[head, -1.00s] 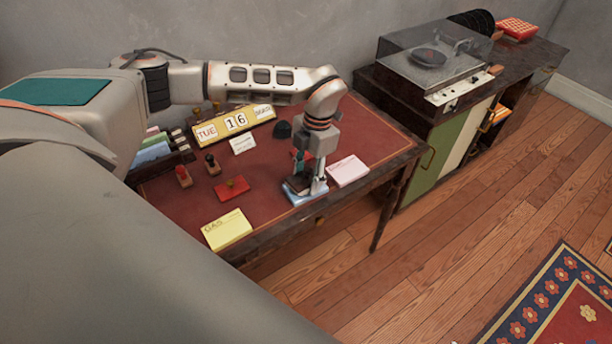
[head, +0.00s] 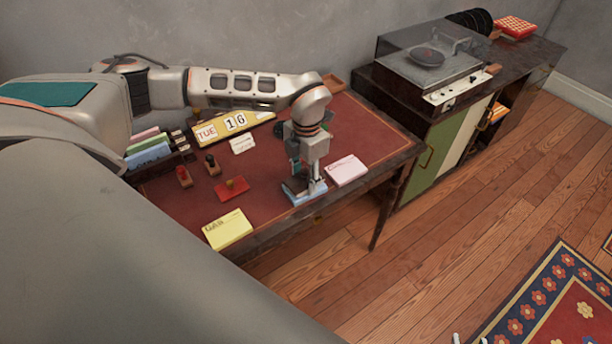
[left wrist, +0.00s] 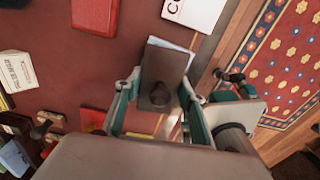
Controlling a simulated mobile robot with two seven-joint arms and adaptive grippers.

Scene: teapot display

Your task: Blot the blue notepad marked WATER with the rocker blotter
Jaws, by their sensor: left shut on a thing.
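The rocker blotter (left wrist: 160,75), a dark brown block with a round knob, is between the fingers of my left gripper (left wrist: 157,100). In the head view my left gripper (head: 306,184) is shut on the blotter (head: 294,187) and points down at the desk's front edge. The blue notepad (head: 314,197) lies right under the blotter, which covers most of it; its marking is hidden. In the wrist view a pale strip of the notepad (left wrist: 178,47) shows past the blotter. The blotter seems to touch the pad. Only slivers, possibly right fingertips, show at the head view's bottom edge.
A pink notepad (head: 346,170) lies just right of the gripper. A yellow notepad (head: 228,229) lies front left. A record player cabinet (head: 430,90) is at right.

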